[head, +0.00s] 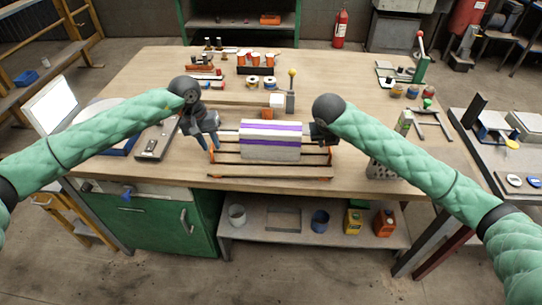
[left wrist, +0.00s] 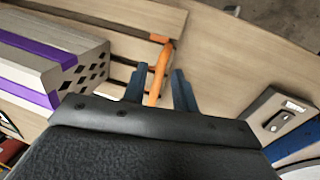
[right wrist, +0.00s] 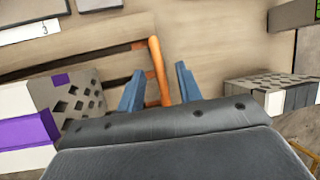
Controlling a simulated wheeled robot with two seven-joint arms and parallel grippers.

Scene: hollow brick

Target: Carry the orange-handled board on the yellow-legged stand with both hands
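The slatted board (head: 268,169) lies on the workbench with a hollow brick (head: 270,150), grey-white with purple stripes, on top. The board's left orange handle (left wrist: 158,68) runs between the fingers of my left gripper (left wrist: 160,90), which are apart. In the head view my left gripper (head: 202,142) is at the board's left end. The board's right orange handle (right wrist: 158,68) lies between the spread fingers of my right gripper (right wrist: 160,88), nearer the left finger. My right gripper is partly hidden in the head view.
The workbench (head: 150,75) carries a flat grey device (head: 155,142) to the left and a perforated block (head: 382,170) to the right. Spools and small parts stand behind. A red fire extinguisher (head: 340,28) stands beyond the bench.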

